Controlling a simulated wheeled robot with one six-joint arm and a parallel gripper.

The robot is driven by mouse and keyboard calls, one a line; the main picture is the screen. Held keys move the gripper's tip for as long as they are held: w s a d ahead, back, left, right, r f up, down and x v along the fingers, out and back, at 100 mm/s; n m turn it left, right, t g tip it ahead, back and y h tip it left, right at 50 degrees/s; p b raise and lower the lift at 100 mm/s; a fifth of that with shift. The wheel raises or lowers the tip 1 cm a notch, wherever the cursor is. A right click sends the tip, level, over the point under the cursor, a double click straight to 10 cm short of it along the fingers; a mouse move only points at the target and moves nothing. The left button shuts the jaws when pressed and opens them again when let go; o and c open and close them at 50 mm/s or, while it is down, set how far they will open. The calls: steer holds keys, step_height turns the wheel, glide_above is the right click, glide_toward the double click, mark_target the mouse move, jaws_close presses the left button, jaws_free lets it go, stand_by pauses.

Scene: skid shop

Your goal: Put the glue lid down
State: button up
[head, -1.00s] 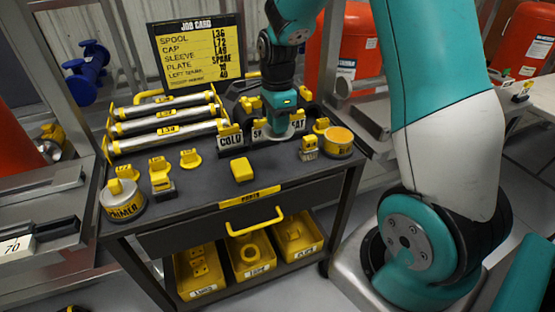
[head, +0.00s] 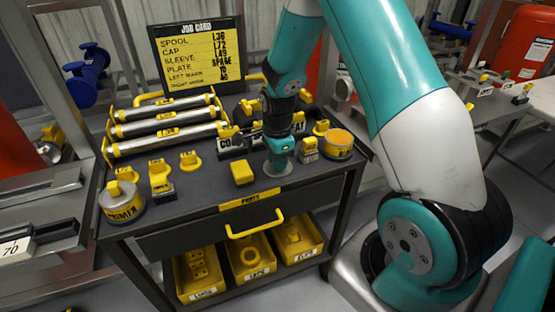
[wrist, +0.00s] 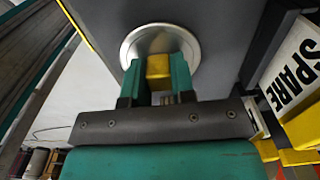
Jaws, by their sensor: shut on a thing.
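The glue lid is a silver disc (head: 276,169) with a yellow knob. It also shows in the wrist view (wrist: 158,37), with the yellow knob between my green fingers. My gripper (head: 279,158) is shut on that knob; in the wrist view my gripper (wrist: 158,78) points at the dark cart top. The lid is at or just above the cart top, in front of the labelled holders; I cannot tell if it touches. The glue pot (head: 338,143), with an orange top, stands uncovered to the right of the lid.
The dark cart top (head: 215,185) has free room in front of the lid. A yellow block (head: 242,172) lies to the left. A small yellow-topped item (head: 309,149) stands between lid and pot. A primer tin (head: 122,202) stands at the left; pipes (head: 165,141) lie behind.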

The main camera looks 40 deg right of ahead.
steer(key=shift+f, duration=0.15)
steer(key=o, duration=0.9)
steer(key=shift+r, duration=0.5)
step_height(320, 180, up, 11)
steer(key=s+a+r+n+y+p, duration=0.2)
steer(key=s+a+r+n, duration=0.5)
steer(key=s+a+n, duration=0.4)
steer(key=s+a+r+n+y+p, duration=0.1)
steer(key=s+a+r+n, duration=0.7)
steer(key=n, duration=0.9)
steer(key=shift+s+a+y+p, duration=0.4)
steer(key=shift+s+a+y, duration=0.2)
steer(key=shift+s+a, duration=1.1)
